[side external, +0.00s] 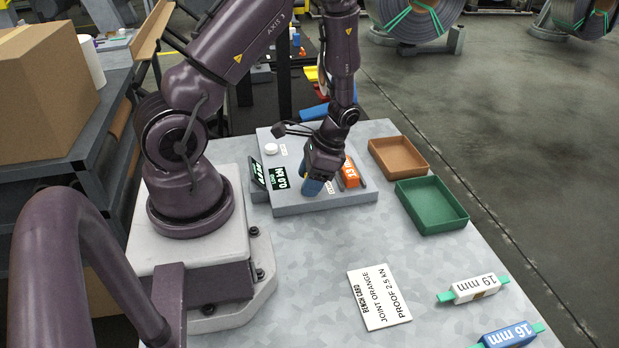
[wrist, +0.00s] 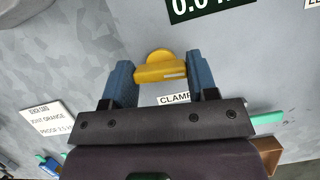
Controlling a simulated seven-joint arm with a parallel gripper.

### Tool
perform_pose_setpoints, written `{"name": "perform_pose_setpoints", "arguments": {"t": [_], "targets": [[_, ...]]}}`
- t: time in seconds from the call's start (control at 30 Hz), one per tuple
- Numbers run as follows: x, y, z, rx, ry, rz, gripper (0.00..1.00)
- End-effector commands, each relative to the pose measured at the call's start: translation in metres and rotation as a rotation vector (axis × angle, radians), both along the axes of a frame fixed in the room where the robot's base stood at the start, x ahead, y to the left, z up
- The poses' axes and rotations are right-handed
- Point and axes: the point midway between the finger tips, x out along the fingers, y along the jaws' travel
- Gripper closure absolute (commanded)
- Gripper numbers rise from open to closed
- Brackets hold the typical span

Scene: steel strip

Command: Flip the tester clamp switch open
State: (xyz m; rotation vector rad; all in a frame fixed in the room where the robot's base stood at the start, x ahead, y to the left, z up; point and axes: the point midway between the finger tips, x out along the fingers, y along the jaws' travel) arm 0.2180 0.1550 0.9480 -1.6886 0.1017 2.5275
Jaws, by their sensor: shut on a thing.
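The clamp switch is a yellow lever (wrist: 160,66) on the grey tester (side external: 300,205), with a label reading "CLAMP" (wrist: 174,98) beside it in the wrist view. My gripper (wrist: 161,75) has its blue fingers on either side of the yellow lever and is shut on it. In the side external view my gripper (side external: 313,186) reaches down onto the tester's top, and it hides the lever there. An orange piece with white lettering (side external: 349,173) sits on the tester just right of my gripper. The tester's display (side external: 288,178) also shows partly in the wrist view (wrist: 212,8).
A brown tray (side external: 398,150) and a green tray (side external: 430,228) stand right of the tester. A bench card (side external: 379,297) reading "JOINT ORANGE" lies in front. A white 19 mm piece (side external: 474,288) and a blue 16 mm piece (side external: 508,335) lie near the table's right edge.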

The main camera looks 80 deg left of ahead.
Motion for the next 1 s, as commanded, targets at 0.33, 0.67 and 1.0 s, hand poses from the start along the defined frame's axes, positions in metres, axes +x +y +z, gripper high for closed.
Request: {"name": "perform_pose_setpoints", "arguments": {"t": [0.33, 0.67, 1.0], "targets": [[0.001, 0.001, 0.000, 0.001, -0.001, 0.140, 0.71], [0.000, 0.001, 0.000, 0.000, -0.001, 0.137, 0.21], [0.010, 0.001, 0.022, 0.001, -0.005, 0.136, 0.21]]}}
